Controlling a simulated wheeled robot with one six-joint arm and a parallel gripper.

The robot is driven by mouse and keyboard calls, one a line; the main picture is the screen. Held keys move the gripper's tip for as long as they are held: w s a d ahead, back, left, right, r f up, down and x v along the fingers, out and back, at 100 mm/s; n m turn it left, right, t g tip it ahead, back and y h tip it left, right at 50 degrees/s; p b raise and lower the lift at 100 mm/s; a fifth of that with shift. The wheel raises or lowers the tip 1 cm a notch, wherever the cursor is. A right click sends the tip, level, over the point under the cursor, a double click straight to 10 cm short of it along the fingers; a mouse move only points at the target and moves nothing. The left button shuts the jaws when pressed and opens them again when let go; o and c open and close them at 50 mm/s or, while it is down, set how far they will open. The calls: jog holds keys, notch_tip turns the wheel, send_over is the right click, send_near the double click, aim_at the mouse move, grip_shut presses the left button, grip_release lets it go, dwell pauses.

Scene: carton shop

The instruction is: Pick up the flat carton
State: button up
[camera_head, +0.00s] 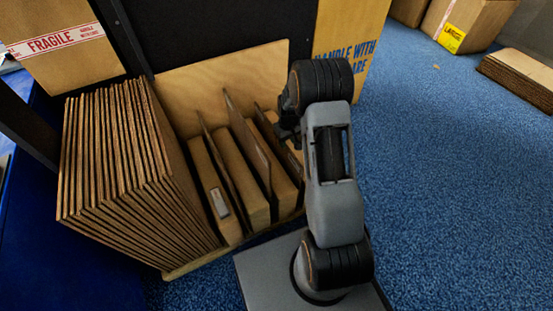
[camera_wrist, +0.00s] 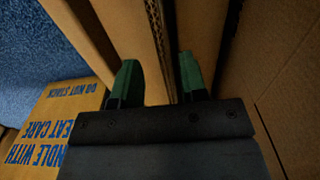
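Flat cartons stand on edge in a wooden rack (camera_head: 270,57). A thin flat carton (camera_head: 248,138) rises between thicker folded cartons in the rack's middle. In the wrist view, a brown cardboard panel with a corrugated edge (camera_wrist: 155,35) runs between the green fingertips of my gripper (camera_wrist: 158,85). The fingers are apart, one on each side of it, and I see no clear grip on it. Whether this is the same thin carton I cannot tell. In the head view the fingertips are hidden behind my arm.
A dense row of cardboard sheets (camera_head: 130,180) fills the rack's left side. A FRAGILE box (camera_head: 60,75) stands behind at the left, and a HANDLE WITH CARE box (camera_head: 355,25) stands behind my arm. Boxes (camera_head: 480,18) and flat sheets (camera_head: 520,78) lie at the far right. Blue carpet (camera_head: 455,170) is clear.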

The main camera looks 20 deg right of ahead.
aim_at(286, 150)
jog(key=shift+a+f+b, duration=0.15)
jog(key=shift+f+b, duration=1.3)
jog(key=shift+f, duration=1.45)
jog(key=shift+r, duration=0.1)
jog(key=shift+c, duration=0.4)
grip_shut()
